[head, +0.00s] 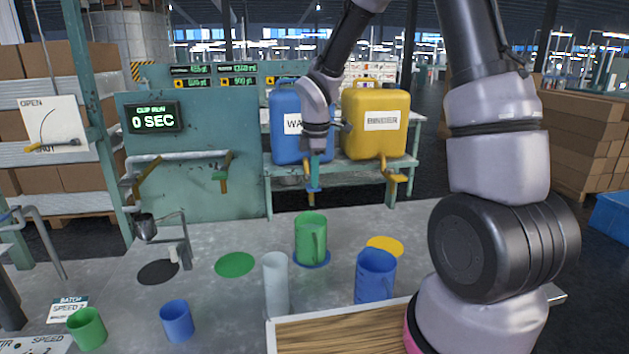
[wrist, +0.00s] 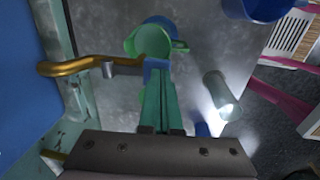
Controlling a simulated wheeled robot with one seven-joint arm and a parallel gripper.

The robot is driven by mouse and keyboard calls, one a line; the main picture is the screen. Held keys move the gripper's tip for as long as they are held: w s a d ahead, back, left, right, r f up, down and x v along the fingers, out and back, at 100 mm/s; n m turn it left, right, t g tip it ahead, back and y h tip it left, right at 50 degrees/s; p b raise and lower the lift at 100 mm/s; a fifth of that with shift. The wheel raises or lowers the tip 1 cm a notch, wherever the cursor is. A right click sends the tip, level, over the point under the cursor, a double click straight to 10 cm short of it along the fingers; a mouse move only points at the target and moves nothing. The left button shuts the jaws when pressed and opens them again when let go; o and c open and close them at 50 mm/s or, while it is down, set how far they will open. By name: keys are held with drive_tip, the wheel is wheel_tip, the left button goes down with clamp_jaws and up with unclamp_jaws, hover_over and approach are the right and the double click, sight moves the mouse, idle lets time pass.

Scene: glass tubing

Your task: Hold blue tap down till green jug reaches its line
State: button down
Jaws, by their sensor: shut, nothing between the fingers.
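The blue tap (head: 313,186) hangs at the front of the blue container marked "WA" (head: 287,125). In the wrist view its brass pipe (wrist: 78,65) runs in from the left to a blue part (wrist: 155,63). My gripper (head: 316,170) points down, shut and empty, its teal fingers (wrist: 160,103) at that blue part; they seem to touch it, but contact is not certain. The green jug (head: 309,236) stands upright on a blue disc (head: 326,259) below the tap, and shows in the wrist view (wrist: 152,42). I cannot make out its line, its level or any stream.
A yellow container (head: 376,120) with its own tap (head: 391,181) stands to the right. A pale cylinder (head: 275,284), a blue jug (head: 375,277) and a wooden tray (head: 340,338) are nearer. The display (head: 153,118) reads 0 SEC.

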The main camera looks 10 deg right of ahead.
wheel_tip(320, 180, up, 11)
drive_tip(key=s, duration=0.1)
drive_tip(key=shift+s+f, duration=0.15)
idle(0.4)
drive_tip(key=s+d+r+m+t, duration=0.2)
drive_tip(key=s+d+r+m, duration=0.1)
drive_tip(key=s+m, duration=0.3)
drive_tip(key=s+d+r+m+t+y, duration=0.1)
drive_tip(key=s+d+r+m+t, duration=0.1)
drive_tip(key=s+r+m, duration=0.3)
drive_tip(key=s+d+r+m+t+y, duration=0.1)
drive_tip(key=s+d+r+m, duration=0.4)
drive_tip(key=s+m, duration=0.4)
drive_tip(key=shift+m+t, duration=0.4)
drive_tip(key=shift+m, duration=0.7)
